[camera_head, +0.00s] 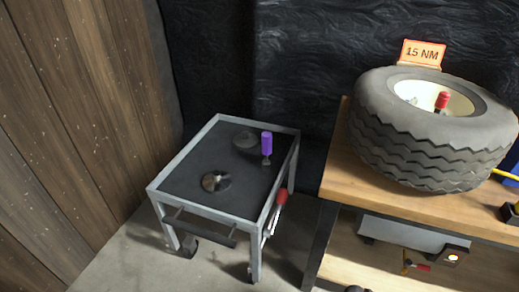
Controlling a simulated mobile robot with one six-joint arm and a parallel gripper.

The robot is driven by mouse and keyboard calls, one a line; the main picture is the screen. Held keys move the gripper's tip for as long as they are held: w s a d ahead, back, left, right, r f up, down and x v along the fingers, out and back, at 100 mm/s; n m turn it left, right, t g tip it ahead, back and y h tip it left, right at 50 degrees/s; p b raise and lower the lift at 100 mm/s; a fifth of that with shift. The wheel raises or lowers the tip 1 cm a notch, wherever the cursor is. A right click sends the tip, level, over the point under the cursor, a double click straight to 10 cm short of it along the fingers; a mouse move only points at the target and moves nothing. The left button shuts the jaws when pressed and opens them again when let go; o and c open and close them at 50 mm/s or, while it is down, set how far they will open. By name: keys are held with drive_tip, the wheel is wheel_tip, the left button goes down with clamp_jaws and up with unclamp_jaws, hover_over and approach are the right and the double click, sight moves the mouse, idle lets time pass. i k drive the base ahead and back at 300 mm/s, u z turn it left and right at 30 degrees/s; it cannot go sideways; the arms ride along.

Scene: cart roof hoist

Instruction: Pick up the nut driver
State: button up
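A tool with a purple handle (267,144) stands upright on the dark top of a grey cart (173,166), near the cart's right edge. A short metal shaft shows below the handle. A second tool with a red handle (281,196) and silver shafts hangs at the cart's right side. A third red handle (442,100) stands up in the hub of a tyre. I cannot tell for sure from this view which of these is the nut driver. My gripper is not in view.
A round metal disc (216,181) and a dark round piece (245,141) lie on the cart top. The tyre (425,145) lies on a wooden bench (350,190) at right, by an orange "15 NM" sign (423,53). A wooden wall (80,120) stands at left. Floor shows in front.

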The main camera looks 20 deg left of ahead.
sight(267, 137)
drive_tip(key=z, duration=0.3)
drive_tip(key=k, duration=0.15)
drive_tip(key=u, duration=2.7)
drive_tip(key=k, duration=0.65)
drive_tip(key=z, duration=0.2)
drive_tip(key=i, duration=1.35)
drive_tip(key=u, duration=0.05)
